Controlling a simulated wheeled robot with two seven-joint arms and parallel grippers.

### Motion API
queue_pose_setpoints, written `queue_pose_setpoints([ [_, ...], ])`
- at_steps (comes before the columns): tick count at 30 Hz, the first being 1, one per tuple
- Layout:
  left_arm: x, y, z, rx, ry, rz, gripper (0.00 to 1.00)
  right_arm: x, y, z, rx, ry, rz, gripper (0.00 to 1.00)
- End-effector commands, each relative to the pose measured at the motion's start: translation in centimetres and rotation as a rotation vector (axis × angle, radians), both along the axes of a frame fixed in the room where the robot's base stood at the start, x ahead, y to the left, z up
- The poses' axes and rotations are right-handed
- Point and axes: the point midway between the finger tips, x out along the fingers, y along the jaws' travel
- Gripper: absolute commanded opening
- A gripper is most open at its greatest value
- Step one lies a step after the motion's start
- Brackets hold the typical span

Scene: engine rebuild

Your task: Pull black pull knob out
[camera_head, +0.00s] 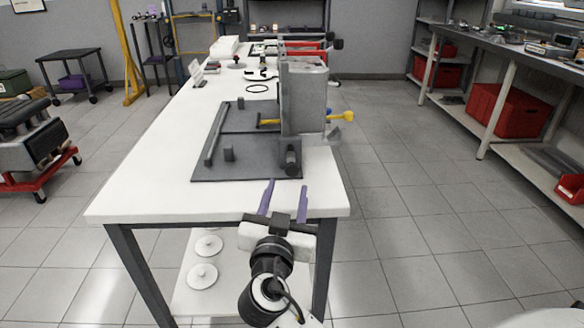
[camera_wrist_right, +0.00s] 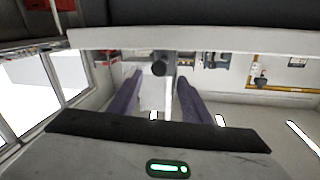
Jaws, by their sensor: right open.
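The black pull knob (camera_head: 291,158) stands at the near right corner of a dark grey fixture plate (camera_head: 215,172) on the white workbench. My right gripper (camera_head: 287,188) is at the bench's near edge, just in front of the knob. Its two purple fingers are spread apart with nothing between them. In the right wrist view a dark round knob end (camera_wrist_right: 159,68) shows between the open fingers (camera_wrist_right: 158,84), beyond their tips and apart from them. My left gripper is not in view.
A tall grey block (camera_head: 304,98) rises from the fixture behind the knob, with a yellow-ended handle (camera_head: 348,117) sticking out right. A black ring (camera_head: 257,89) lies farther back. The bench's near left top (camera_head: 145,190) is clear.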

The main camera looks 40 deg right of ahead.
Motion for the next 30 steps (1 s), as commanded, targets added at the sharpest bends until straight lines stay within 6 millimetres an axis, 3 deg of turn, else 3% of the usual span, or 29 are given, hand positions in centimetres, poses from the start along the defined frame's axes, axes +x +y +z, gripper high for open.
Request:
queue_pose_setpoints([
  [12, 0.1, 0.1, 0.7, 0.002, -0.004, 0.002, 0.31, 5.4, -4.9, 0.1, -0.003, 0.001, 0.000, 0.44],
  [26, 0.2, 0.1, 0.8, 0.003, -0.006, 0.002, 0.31, 6.4, -5.8, 0.0, 0.001, 0.002, 0.000, 0.44],
  [30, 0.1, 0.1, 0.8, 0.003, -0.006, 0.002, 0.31, 6.4, -5.8, 0.0, 0.001, 0.002, 0.000, 0.21],
])
